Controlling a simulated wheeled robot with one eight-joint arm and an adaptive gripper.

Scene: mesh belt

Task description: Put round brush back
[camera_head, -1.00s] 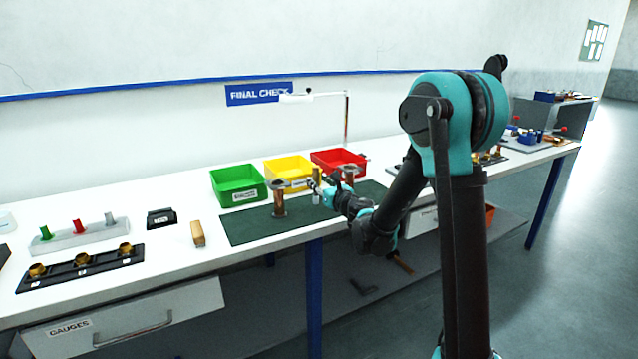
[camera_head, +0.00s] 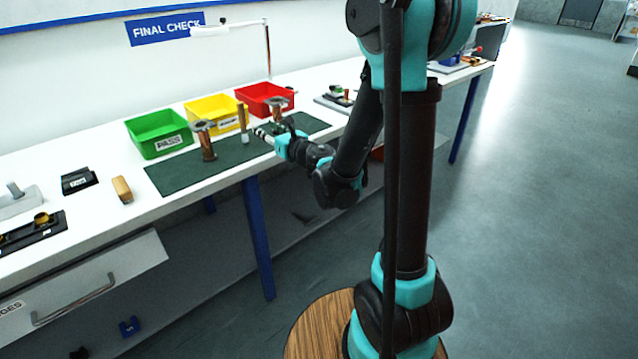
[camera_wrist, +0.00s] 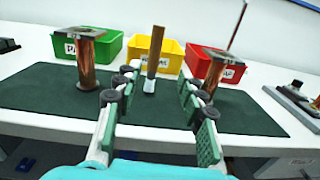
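The round brush, seemingly the wooden-handled piece with a pale lower end (camera_head: 243,124), stands upright on the dark green mat (camera_head: 178,176). It stands between two copper-coloured spool-like parts. It also shows in the wrist view (camera_wrist: 154,58). My gripper (camera_head: 260,132) is just right of and in front of the brush in the head view. In the wrist view my gripper (camera_wrist: 157,84) has its fingers wide apart, with the brush straight ahead, centred in the gap. Nothing is held. The brush appears just beyond the fingertips; exact depth is unclear.
The copper-coloured parts (camera_head: 207,142) and (camera_head: 277,110) stand close on either side. Green (camera_head: 158,146), yellow (camera_head: 216,122) and red (camera_head: 264,107) bins line the back. A wooden block (camera_head: 122,189) lies left of the mat. The mat's front is clear.

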